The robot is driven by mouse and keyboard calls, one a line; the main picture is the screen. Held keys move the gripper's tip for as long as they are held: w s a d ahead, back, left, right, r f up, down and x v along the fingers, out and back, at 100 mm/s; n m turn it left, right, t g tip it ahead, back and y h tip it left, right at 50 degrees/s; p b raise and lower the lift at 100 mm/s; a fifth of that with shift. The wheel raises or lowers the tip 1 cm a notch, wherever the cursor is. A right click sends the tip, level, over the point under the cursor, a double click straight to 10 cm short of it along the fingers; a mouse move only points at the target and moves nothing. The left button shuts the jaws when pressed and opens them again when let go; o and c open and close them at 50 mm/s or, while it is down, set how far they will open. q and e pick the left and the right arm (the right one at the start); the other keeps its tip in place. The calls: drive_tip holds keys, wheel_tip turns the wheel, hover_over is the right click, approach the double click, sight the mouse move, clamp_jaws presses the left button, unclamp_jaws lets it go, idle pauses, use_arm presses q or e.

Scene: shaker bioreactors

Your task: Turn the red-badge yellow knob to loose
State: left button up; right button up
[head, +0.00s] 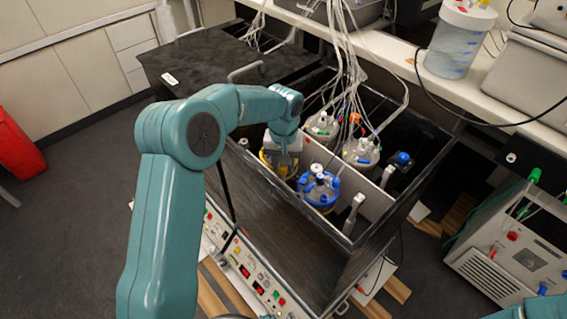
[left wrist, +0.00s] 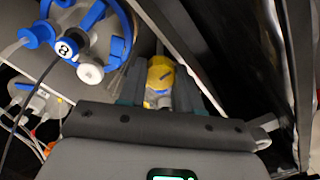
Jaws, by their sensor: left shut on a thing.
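In the head view the gripper (head: 281,160) reaches down into the black shaker box and covers most of the yellow-topped vessel (head: 265,160). The gripper is shut on the yellow knob. No red badge can be made out; the gripper hides much of the knob. My right gripper is not in view; only a bit of teal arm shows at the lower right corner.
A blue-topped vessel (head: 318,189) stands close to the right of the gripper. Other vessels with tubes, among them one with blue and green fittings (head: 362,152), stand behind a light partition. The black box wall (head: 290,225) rises in front. Cables hang from above.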

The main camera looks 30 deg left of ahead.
use_arm(q)
drive_tip(key=shift+w+r, duration=0.15)
drive_tip(key=shift+r, duration=0.05)
drive_tip(key=o, duration=1)
drive_tip(key=shift+o, duration=0.2)
drive_tip(key=shift+f, duration=0.1)
wheel_tip(320, 180, up, 16)
drive_tip(key=p, duration=0.2)
drive_tip(key=shift+r, duration=0.2)
drive_tip(key=shift+s, duration=0.25)
